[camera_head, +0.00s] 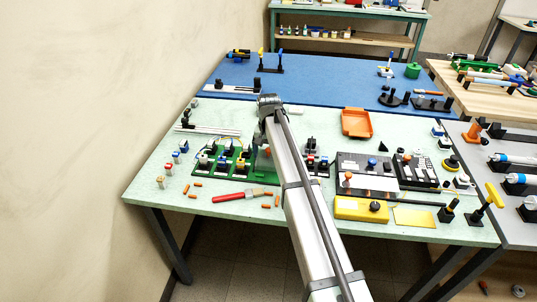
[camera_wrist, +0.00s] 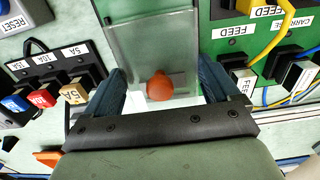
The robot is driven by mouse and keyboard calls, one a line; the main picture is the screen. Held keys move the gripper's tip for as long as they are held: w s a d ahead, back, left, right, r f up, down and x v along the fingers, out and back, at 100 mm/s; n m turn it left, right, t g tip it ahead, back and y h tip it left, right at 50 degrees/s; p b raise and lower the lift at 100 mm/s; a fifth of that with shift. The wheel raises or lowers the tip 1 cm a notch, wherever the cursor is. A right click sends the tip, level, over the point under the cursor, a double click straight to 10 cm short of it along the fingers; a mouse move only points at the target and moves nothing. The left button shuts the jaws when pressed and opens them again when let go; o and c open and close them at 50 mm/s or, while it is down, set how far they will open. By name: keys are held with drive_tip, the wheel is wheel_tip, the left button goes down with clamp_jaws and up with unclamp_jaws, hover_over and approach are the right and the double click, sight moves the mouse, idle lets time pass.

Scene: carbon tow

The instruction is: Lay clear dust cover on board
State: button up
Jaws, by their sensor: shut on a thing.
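The clear dust cover (camera_wrist: 150,42) is a see-through panel with a round orange-red knob (camera_wrist: 159,86). It sits between the two blue-grey fingers of my gripper (camera_wrist: 162,68), which is shut on it. The green board, with FEED labels and yellow and blue wires, also shows right of the cover in the wrist view (camera_wrist: 232,42). My arm hides the gripper in the head view. Whether the cover touches the board, I cannot tell.
Fuse blocks labelled 5A, 10A and 15A (camera_wrist: 45,95) stand close left of my gripper in the wrist view. A red-handled brush (camera_head: 230,197), orange pieces, a yellow box (camera_head: 352,208) and an orange tray (camera_head: 356,122) lie around. The blue mat behind has free room.

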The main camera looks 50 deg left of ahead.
drive_tip(key=shift+f, duration=0.4)
drive_tip(key=o, duration=0.8)
drive_tip(key=shift+f, duration=0.1)
wheel_tip(320, 180, up, 12)
drive_tip(key=shift+r, duration=0.15)
idle(0.4)
